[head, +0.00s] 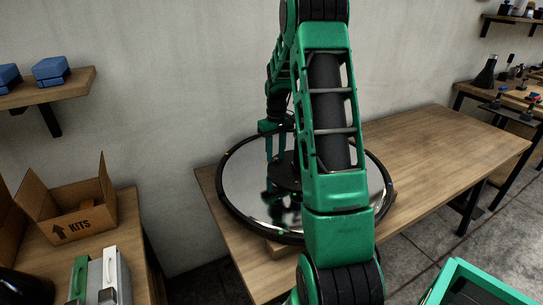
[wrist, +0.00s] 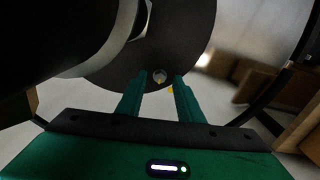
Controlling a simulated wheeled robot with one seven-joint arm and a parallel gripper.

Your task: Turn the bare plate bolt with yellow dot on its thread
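In the wrist view a bolt (wrist: 159,76) sits at the lower edge of a dark round plate (wrist: 185,45), with a small yellow dot (wrist: 170,89) just below and right of it. My gripper (wrist: 161,79) is open, one green finger on each side of the bolt. A gap shows between each finger and the bolt, and nothing is held. In the head view my gripper (head: 276,150) points down over the round, mirror-like chair base (head: 237,180) with its black rim. The dark plate (head: 288,165) in its middle is partly hidden by my arm.
The chair base lies on a wooden table (head: 420,150) whose right part is clear. At left a cardboard box (head: 75,215) marked KITS stands on another table. A shelf with blue blocks (head: 50,70) hangs on the wall. A green-rimmed bin (head: 480,280) is at lower right.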

